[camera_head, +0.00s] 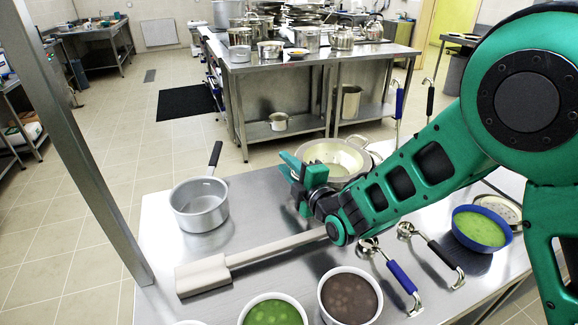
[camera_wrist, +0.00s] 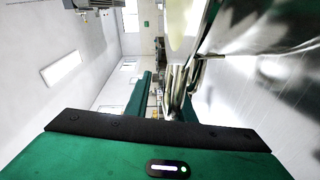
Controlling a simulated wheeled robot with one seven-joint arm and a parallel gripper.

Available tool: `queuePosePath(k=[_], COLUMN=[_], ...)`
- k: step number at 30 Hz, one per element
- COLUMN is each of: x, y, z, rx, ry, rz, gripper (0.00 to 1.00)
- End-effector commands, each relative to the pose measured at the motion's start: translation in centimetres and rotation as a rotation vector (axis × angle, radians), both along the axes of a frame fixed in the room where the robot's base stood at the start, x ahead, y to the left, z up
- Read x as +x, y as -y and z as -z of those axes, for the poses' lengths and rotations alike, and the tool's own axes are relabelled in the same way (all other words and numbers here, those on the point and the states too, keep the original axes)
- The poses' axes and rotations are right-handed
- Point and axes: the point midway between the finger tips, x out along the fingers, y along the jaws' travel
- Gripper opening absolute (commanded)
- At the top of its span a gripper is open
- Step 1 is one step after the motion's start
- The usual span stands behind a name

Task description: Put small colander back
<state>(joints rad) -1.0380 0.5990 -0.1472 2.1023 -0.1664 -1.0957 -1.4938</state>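My gripper (camera_head: 294,172) is over the steel table, in front of a wide metal vessel (camera_head: 350,160) with a loop handle. The gripper's teal fingers overlap the vessel's left side; I cannot tell whether they touch it or how far apart they are. No holes can be made out in this vessel, so I cannot tell if it is the small colander. A round piece that looks perforated (camera_head: 509,209) lies at the right, partly hidden by a blue bowl. The wrist view shows my green gripper body, a blurred metal surface and no clear colander.
A saucepan (camera_head: 199,204) stands left on the table. A long pale paddle (camera_head: 204,275) lies in front. Bowls of green (camera_head: 272,312) and brown food (camera_head: 349,296), two ladles (camera_head: 398,282) (camera_head: 436,248) and the blue bowl (camera_head: 480,229) are nearby. A second steel table (camera_head: 318,62) with pots stands behind.

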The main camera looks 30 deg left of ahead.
Motion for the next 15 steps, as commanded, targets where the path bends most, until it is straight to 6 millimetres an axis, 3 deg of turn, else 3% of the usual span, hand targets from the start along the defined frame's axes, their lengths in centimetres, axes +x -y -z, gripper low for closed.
queuePosePath(k=[8,15], x=[-0.3,-0.7], y=[0.0,0.5], z=[0.6,-0.7], rx=[-0.010,-0.010], ry=[-0.009,-0.009], rz=[-0.004,-0.005], gripper=[0.27,0.27])
